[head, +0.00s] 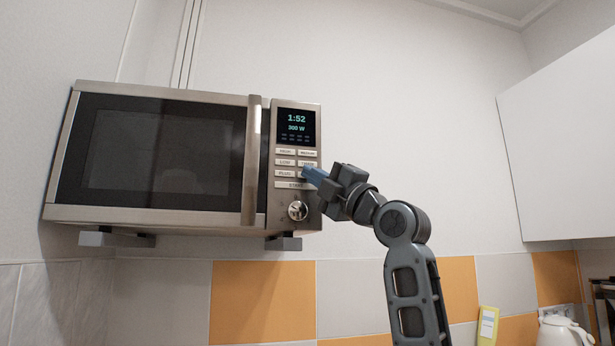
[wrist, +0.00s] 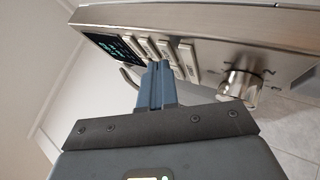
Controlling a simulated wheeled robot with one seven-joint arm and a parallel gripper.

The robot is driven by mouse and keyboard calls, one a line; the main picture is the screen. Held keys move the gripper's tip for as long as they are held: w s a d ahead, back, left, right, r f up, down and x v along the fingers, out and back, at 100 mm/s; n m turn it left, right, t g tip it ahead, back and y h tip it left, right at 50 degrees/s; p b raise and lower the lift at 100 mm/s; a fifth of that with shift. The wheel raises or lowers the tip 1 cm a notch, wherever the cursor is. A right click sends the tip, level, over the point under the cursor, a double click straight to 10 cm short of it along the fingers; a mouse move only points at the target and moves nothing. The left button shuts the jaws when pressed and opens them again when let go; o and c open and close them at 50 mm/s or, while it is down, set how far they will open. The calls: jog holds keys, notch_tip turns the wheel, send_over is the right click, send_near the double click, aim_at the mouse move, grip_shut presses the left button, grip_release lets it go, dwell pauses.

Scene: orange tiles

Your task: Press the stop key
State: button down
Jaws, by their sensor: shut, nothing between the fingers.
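The microwave (head: 150,212) hangs on wall brackets, its door closed. Its display (head: 296,126) is lit and reads 1:52 and 300 W. Below it are rows of pale keys, with a wide start key (head: 290,185) at the bottom and a round knob (head: 298,210) under that. My gripper (head: 310,174) is shut and empty, with its blue fingertips at the right-hand column of keys. They cover part of the lower right key, and no stop label is readable. In the wrist view the fingertips (wrist: 159,68) are close to the keys (wrist: 165,56); I cannot tell whether they touch.
The vertical door handle (head: 251,160) stands out left of the keys, and the knob also shows in the wrist view (wrist: 240,86). A white cabinet (head: 560,140) is at the right. A white kettle (head: 563,331) stands at the lower right. The wall between microwave and cabinet is bare.

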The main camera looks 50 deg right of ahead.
jog(key=shift+s+a, duration=0.3)
jog(key=shift+s, duration=0.15)
jog(key=shift+s+a, duration=0.1)
jog(key=shift+s+a+b, duration=0.2)
jog(key=shift+s+a, duration=0.5)
jog(key=shift+s, duration=0.3)
jog(key=shift+s+a+b, duration=0.15)
jog(key=shift+s+a, duration=0.5)
jog(key=shift+s, duration=0.3)
